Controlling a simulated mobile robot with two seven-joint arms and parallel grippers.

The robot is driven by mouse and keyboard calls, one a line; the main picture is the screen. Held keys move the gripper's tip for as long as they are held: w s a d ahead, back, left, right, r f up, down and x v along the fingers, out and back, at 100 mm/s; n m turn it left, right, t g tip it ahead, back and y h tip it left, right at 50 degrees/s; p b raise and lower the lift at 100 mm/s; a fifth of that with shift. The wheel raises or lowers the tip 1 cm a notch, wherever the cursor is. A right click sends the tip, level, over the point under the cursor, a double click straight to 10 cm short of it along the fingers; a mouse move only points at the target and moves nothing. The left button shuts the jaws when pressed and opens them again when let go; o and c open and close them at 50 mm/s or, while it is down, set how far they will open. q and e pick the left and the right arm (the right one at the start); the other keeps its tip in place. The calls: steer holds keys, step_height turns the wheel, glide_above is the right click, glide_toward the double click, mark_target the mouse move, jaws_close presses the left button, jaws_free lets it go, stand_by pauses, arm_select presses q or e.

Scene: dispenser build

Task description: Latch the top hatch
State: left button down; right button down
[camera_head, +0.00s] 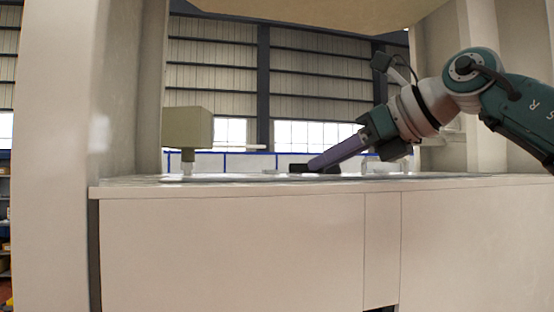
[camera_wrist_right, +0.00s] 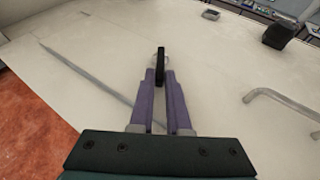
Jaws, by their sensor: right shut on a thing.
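My right gripper (camera_head: 318,163) reaches down and left onto the pale top of the cabinet (camera_head: 135,188). In the right wrist view its two purple fingers (camera_wrist_right: 161,75) are shut on a small upright black piece (camera_wrist_right: 161,58), which looks like a latch or lever. The fingers press on both its sides. A pale flat panel (camera_wrist_right: 90,75) lies under the fingers, with a thin grey strip (camera_wrist_right: 85,72) along it; I cannot tell whether this is the top hatch. The black piece's base is hidden. My left gripper is not in view.
In the right wrist view, a bent metal handle (camera_wrist_right: 285,105) stands to the right and a dark block (camera_wrist_right: 279,33) lies beyond it. An olive box (camera_head: 188,128) stands at the left of the cabinet top. Pale uprights (camera_head: 60,150) flank the opening, with a panel (camera_head: 320,10) overhead.

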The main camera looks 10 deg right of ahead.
steer(key=shift+s+a+f+m+t+h+b, duration=0.2)
steer(key=shift+a+m+t+h+b, duration=0.15)
steer(key=shift+b, duration=0.4)
steer(key=m+h+b, duration=0.1)
steer(key=a+m+t+h+b, duration=0.1)
steer(key=h+b, duration=0.1)
steer(key=a+m+h+b, duration=0.1)
steer(key=m+b, duration=0.1)
steer(key=shift+s, duration=0.3)
steer(key=shift+a+r+m+t+h+b, duration=0.15)
steer(key=shift+a+m+h+b, duration=0.1)
steer(key=shift+m+h+b, duration=0.3)
steer(key=shift+a+r+m+t+h+b, duration=0.1)
steer(key=shift+a+m+h+b, duration=0.1)
steer(key=shift+h+b, duration=0.3)
steer(key=c, duration=0.9)
jaws_free()
